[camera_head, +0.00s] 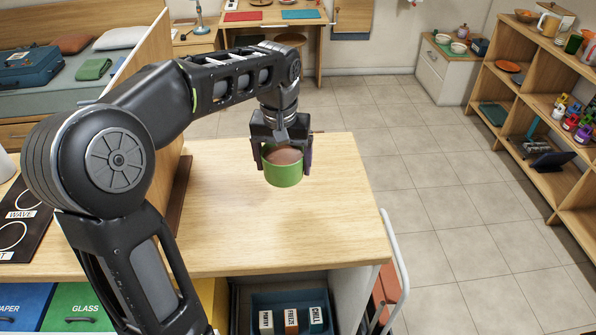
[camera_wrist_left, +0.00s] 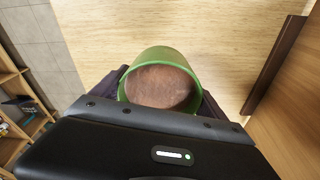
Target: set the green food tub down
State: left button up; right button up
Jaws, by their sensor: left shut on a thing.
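The green food tub (camera_head: 283,174) is round, with brown contents showing at its open top. My left gripper (camera_head: 282,160) is shut on it, with one finger on each side. The tub is upright over the wooden counter top (camera_head: 330,225). I cannot tell whether its base touches the wood. In the left wrist view the tub (camera_wrist_left: 160,82) sits between the fingers, its brown contents facing the camera. My right gripper is in neither view.
The counter around the tub is bare. The counter's right edge drops to the tiled floor (camera_head: 450,215). An open drawer with several labelled boxes (camera_head: 291,320) is below the front.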

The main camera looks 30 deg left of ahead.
pick_arm(q)
jog(key=shift+s+r, duration=0.2)
jog(key=shift+s, duration=0.05)
send_over(284, 203)
jog(key=shift+s+d+f+p, duration=0.1)
jog(key=shift+f+p, duration=0.05)
jog(key=shift+f, duration=1.45)
jog(key=shift+s+d+f+p, duration=0.1)
jog(key=shift+f+p, duration=0.05)
jog(key=shift+f, duration=1.4)
jog(key=shift+f, duration=0.1)
jog(key=shift+f, duration=1.75)
jog(key=shift+f, duration=0.15)
jog(key=o, duration=2)
jog(key=shift+c, duration=0.2)
jog(key=r, duration=0.4)
jog(key=s+r, duration=0.1)
jog(key=r, duration=0.7)
jog(key=shift+s+d, duration=0.2)
jog(key=shift+d, duration=0.05)
